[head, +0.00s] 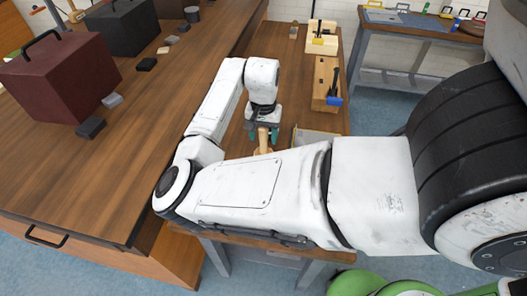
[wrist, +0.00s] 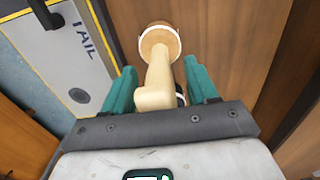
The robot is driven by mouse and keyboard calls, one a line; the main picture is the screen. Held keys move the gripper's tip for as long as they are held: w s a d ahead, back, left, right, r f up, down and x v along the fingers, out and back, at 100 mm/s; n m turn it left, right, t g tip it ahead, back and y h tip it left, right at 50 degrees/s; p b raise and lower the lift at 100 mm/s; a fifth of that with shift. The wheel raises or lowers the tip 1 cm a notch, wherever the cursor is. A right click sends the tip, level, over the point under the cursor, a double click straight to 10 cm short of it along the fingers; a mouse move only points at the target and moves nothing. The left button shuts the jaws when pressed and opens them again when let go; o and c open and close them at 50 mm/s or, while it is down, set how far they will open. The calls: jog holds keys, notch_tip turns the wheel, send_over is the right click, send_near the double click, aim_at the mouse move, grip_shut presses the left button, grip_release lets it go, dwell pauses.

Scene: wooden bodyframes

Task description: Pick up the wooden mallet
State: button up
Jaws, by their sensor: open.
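The wooden mallet, pale and light-coloured, shows in the wrist view (wrist: 155,88). Its rounded end with a white rim lies beyond my fingertips, and its narrower part comes back between the fingers. My gripper (wrist: 160,68) is open, with one teal finger on each side of the mallet. A gap shows on the left; on the right a dark part lies close to the finger, and contact is unclear. In the head view my gripper (head: 263,138) points down at the narrow bench, with a bit of the mallet (head: 263,144) below it. My arm hides the rest.
A grey panel marked "TAIL" (wrist: 65,75) lies left of the mallet in the wrist view. Wooden planes (head: 328,80) stand farther back on the bench. A large workbench (head: 120,175) on the left bears a dark red box (head: 60,80) and several small blocks.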

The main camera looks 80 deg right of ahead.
jog(key=c, duration=1.1)
jog(key=shift+r, duration=0.1)
